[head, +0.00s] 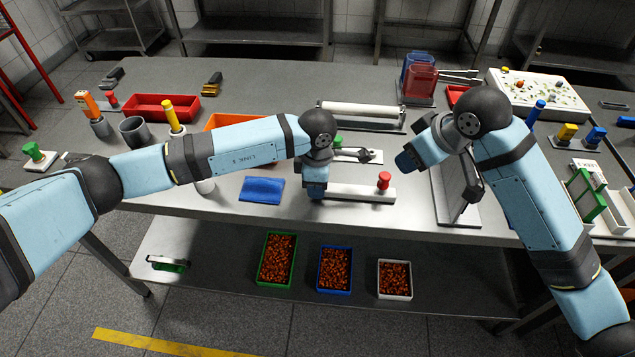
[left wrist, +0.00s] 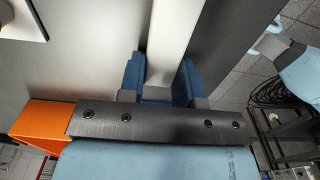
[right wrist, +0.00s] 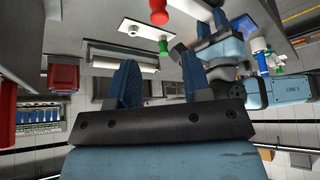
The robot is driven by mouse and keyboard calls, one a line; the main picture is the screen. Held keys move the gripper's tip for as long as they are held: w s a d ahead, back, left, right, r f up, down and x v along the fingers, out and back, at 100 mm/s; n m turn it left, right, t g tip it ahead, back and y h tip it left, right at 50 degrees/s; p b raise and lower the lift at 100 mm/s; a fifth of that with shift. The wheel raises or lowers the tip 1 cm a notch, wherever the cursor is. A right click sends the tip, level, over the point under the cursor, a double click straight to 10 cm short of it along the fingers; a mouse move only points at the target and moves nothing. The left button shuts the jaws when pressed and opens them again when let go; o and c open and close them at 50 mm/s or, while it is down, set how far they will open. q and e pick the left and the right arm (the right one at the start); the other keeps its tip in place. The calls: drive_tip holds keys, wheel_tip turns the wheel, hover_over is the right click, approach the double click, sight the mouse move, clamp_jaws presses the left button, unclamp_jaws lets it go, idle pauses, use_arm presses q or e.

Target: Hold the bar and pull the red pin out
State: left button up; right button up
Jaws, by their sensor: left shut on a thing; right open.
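The white bar (head: 350,192) lies on the table near its front edge, and the red pin (head: 384,180) stands upright at its right end. My left gripper (head: 315,192) is shut on the bar's left end; in the left wrist view its blue fingers sit on both sides of the white bar (left wrist: 173,45). My right gripper (head: 404,161) is open and empty, up and to the right of the pin. In the right wrist view the red pin (right wrist: 159,12) shows at the top, beyond the open fingers (right wrist: 158,82) and not between them.
A white plate (head: 372,157) with a green pin lies behind the bar. A blue cloth (head: 262,190) lies to the left, and a grey panel stand (head: 457,195) to the right. A white roller (head: 360,110) is further back. Bins of small parts (head: 277,258) are on the lower shelf.

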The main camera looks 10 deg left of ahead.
drive_tip(key=shift+o, duration=0.9)
drive_tip(key=shift+w, duration=0.15)
drive_tip(key=w+a+r+n+t+y, duration=0.2)
drive_tip(key=w+r+t, duration=0.4)
drive_tip(key=r, duration=0.1)
drive_tip(key=w+a+r+n+t+y, duration=0.1)
drive_tip(key=w+a+r+n+t, duration=0.15)
drive_tip(key=w+r+t, duration=0.45)
drive_tip(key=s+a+r+n+g+y, duration=0.4)
drive_tip(key=n+y, duration=0.3)
drive_tip(key=n, duration=0.3)
drive_tip(key=s+a+r+n+g+y, duration=0.4)
drive_tip(key=n+y, duration=0.3)
drive_tip(key=n, duration=0.3)
drive_tip(key=s+a+f+n+g+h, duration=0.3)
drive_tip(key=s+f+n+g, duration=0.25)
drive_tip(key=n+g, duration=0.5)
drive_tip(key=n+t+h, duration=0.2)
drive_tip(key=n+h, duration=0.6)
drive_tip(key=h, duration=0.9)
approach(386, 175)
drive_tip(key=f, duration=0.3)
drive_tip(key=a+f, duration=0.1)
drive_tip(key=f, duration=0.7)
drive_tip(key=shift+a+f, duration=0.1)
drive_tip(key=shift+a, duration=0.2)
